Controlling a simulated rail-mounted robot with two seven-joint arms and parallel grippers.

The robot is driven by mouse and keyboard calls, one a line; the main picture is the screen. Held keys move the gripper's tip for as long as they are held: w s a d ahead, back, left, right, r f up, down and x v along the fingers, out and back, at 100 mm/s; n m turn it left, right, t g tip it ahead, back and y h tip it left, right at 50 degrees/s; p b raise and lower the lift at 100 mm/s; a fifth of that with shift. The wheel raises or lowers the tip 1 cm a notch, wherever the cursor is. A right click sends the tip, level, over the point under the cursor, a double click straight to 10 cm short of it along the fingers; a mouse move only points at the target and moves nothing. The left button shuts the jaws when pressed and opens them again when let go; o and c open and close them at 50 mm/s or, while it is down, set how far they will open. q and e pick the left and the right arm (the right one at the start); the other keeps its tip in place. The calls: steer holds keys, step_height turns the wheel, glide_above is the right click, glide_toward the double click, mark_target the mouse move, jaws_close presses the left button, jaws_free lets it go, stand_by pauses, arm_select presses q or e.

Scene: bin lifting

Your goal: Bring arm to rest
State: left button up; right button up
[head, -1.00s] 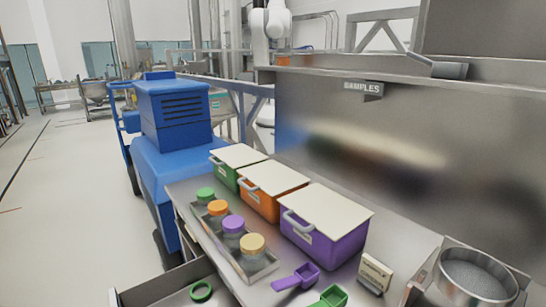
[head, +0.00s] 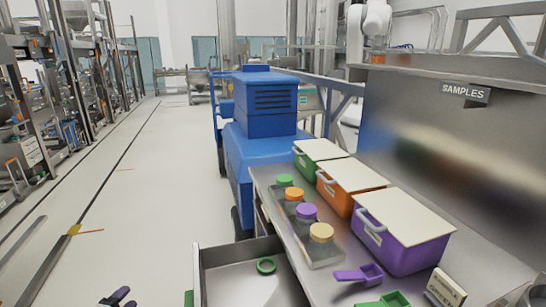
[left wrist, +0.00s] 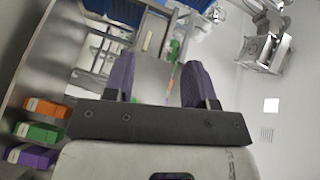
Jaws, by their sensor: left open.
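My left gripper (head: 120,298) just enters the bottom edge of the head view, over the floor to the left of the open drawer. In the left wrist view my left gripper (left wrist: 159,82) shows two purple fingers standing well apart, with nothing held between them. The rest of the left arm is out of the head view. My right gripper is in neither view.
Lidded green (head: 318,152), orange (head: 342,197) and purple (head: 410,250) bins stand on the steel counter. Jars with coloured lids (head: 306,211) sit in front of them. An open drawer (head: 240,280) juts out. The floor at left (head: 150,190) is mostly clear.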

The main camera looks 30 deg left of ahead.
arm_select(q)
steer(key=s+d+f+n+g+p, duration=0.1)
steer(key=s+d+n+g, duration=0.25)
steer(key=d, duration=0.35)
steer(key=s+d+f+n+g+y+p, duration=0.1)
steer(key=s+d+n+g, duration=0.25)
steer(key=d, duration=0.25)
steer(key=s+d+f+n+g+p, duration=0.1)
steer(key=s+d+n+g, duration=0.3)
steer(key=d, duration=0.3)
steer(key=s+d+r+h+p, duration=0.2)
steer(key=d+r+p, duration=0.1)
steer(key=d, duration=0.5)
steer(key=s+d+r+g+h+p, duration=0.1)
steer(key=s+d+r+h+p, duration=0.15)
steer(key=d, duration=0.55)
steer(key=s+d+r+h+p, duration=0.2)
steer(key=s+d+r+p, duration=0.15)
steer(key=d, duration=0.45)
step_height(320, 180, up, 38)
steer(key=p, duration=3.8)
steer(key=shift+m, duration=0.3)
